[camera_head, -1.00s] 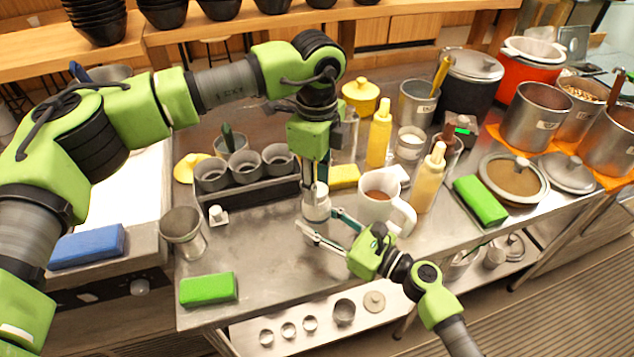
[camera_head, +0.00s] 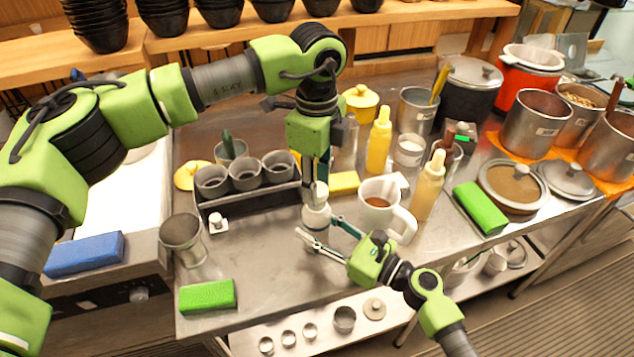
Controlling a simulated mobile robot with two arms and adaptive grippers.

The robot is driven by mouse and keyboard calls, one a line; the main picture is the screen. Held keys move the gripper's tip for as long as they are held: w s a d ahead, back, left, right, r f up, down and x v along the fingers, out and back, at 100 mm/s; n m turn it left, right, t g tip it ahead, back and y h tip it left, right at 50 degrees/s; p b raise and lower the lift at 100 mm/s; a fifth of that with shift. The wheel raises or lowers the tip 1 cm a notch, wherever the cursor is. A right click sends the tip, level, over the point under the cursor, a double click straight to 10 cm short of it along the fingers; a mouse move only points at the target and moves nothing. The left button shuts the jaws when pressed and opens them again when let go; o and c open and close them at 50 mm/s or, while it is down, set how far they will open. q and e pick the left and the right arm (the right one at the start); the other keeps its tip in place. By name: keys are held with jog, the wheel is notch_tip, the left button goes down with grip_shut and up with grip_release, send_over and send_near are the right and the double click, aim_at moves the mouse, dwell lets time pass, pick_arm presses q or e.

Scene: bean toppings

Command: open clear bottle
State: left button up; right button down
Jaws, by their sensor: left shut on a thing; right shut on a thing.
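The clear bottle (camera_head: 316,216), small with a whitish body, stands upright near the middle of the steel counter in the head view. My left gripper (camera_head: 316,186) points straight down over it and is shut on its white cap (camera_head: 320,192) at the top. My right gripper (camera_head: 318,232) comes in from the lower right, with its thin fingers on both sides of the bottle's lower body, shut on it. Whether the cap is apart from the neck is too small to tell. The bottle's lower part is partly hidden by the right fingers.
A white mug (camera_head: 378,190) with brown liquid and a tan squeeze bottle (camera_head: 428,188) stand close on the right. A dark rack (camera_head: 252,203) with metal cups is on the left. A green sponge (camera_head: 207,295) lies front left. Bare counter lies between.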

pick_arm(q)
jog(key=shift+r, duration=2)
pick_arm(e)
jog(key=c, duration=1.2)
grip_release()
jog(key=shift+o, duration=0.2)
